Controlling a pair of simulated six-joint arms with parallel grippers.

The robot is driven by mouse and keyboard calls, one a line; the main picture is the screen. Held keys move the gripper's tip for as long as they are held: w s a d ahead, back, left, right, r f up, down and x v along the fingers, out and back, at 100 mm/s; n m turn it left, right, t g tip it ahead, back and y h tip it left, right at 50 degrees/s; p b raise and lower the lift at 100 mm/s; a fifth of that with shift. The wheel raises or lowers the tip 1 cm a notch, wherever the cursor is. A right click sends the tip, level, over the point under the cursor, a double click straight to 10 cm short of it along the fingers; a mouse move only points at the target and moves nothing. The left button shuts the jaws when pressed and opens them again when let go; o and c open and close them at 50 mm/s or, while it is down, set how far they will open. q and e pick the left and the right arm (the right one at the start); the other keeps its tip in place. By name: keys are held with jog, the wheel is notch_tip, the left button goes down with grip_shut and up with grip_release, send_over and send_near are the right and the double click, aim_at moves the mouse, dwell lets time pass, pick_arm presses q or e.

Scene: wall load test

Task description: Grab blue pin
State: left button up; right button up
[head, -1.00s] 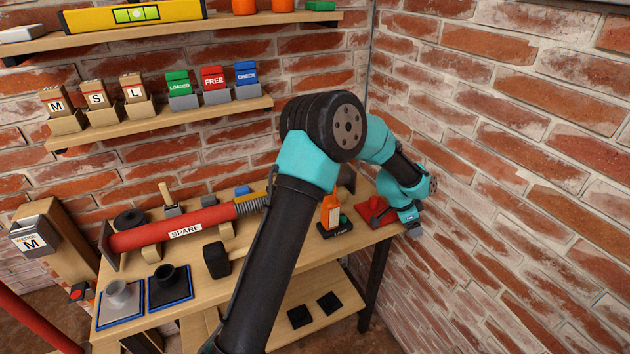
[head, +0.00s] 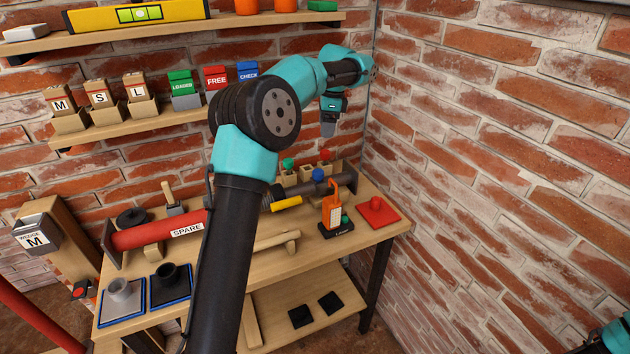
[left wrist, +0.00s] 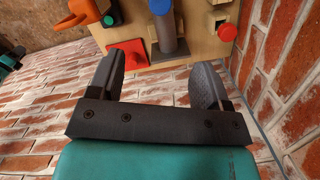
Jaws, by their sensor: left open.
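The blue pin (head: 318,175) stands near the back right of the bench, its round blue head next to a dark grey pipe (head: 342,182). In the left wrist view the blue head (left wrist: 160,6) shows at the top edge, cut off by the frame. A green pin (head: 289,163) and a red pin (head: 326,155) stand behind it; the red one also shows in the left wrist view (left wrist: 227,32). My left gripper (head: 329,130) is open and empty, well above the pins. Its spread fingers (left wrist: 160,70) hold nothing.
An orange device (head: 332,208) and a red pad with a knob (head: 378,211) stand at the bench's right front. A red spare tube (head: 165,232) lies to the left. A shelf of labelled boxes (head: 140,95) and the right brick wall (head: 480,180) flank my left arm.

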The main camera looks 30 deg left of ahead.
pick_arm(q)
send_over(318, 171)
jog(key=f, duration=0.8)
jog(key=d+f, duration=0.1)
jog(key=f, duration=0.2)
jog(key=shift+w+f, duration=0.15)
jog(key=shift+f, duration=0.45)
jog(key=shift+s+a+f, duration=0.1)
jog(key=shift+a+f, duration=0.05)
jog(key=shift+f, duration=0.7)
jog(key=shift+s+a+f, duration=0.1)
jog(key=shift+a+f, duration=0.05)
jog(key=shift+f, duration=0.75)
jog(key=shift+s+a+f, duration=0.1)
jog(key=shift+a+f, duration=0.05)
jog(key=shift+f, duration=0.7)
jog(key=c, duration=1.1)
